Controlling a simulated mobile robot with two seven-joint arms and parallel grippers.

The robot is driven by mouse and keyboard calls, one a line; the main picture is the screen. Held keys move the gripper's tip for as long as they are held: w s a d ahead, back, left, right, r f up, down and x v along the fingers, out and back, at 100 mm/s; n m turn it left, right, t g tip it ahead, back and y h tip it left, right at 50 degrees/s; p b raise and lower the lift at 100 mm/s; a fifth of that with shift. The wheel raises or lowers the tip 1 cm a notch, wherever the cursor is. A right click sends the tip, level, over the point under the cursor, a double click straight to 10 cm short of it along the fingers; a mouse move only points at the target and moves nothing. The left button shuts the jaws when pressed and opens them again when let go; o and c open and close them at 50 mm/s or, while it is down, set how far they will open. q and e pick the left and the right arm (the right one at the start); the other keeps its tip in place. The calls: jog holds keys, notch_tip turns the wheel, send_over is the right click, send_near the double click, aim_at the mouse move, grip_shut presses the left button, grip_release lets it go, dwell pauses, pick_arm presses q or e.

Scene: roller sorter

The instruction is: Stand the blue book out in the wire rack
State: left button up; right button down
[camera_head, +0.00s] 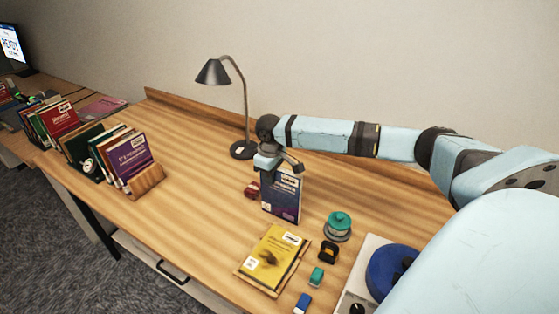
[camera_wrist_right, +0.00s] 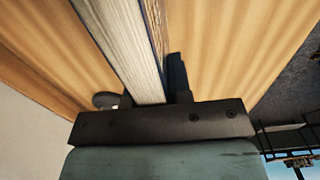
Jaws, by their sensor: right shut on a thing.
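The blue book (camera_head: 282,197) stands upright at the middle of the desk, its dark blue cover facing the head camera. My right gripper (camera_head: 279,165) is shut on its top edge from above. In the right wrist view the pale page edge of the book (camera_wrist_right: 118,40) runs between the two fingers of the gripper (camera_wrist_right: 143,97). I cannot tell whether the book's lower edge touches the desk. No rack is clearly of wire; thin dark bars (camera_wrist_right: 285,136) show at the right of the wrist view, and I cannot tell what they belong to. My left gripper is out of view.
Upright books stand in a wooden-ended holder (camera_head: 148,180) at the left, with more books (camera_head: 62,119) behind. A yellow book (camera_head: 270,258) lies in front. A teal-topped round item (camera_head: 338,224) and small blocks are at right. A lamp (camera_head: 242,150) stands behind. The left-middle desk is clear.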

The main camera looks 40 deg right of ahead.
jog(key=shift+r, duration=0.1)
pick_arm(q)
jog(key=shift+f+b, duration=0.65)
jog(key=shift+b, duration=0.05)
pick_arm(e)
notch_tip(320, 180, up, 20)
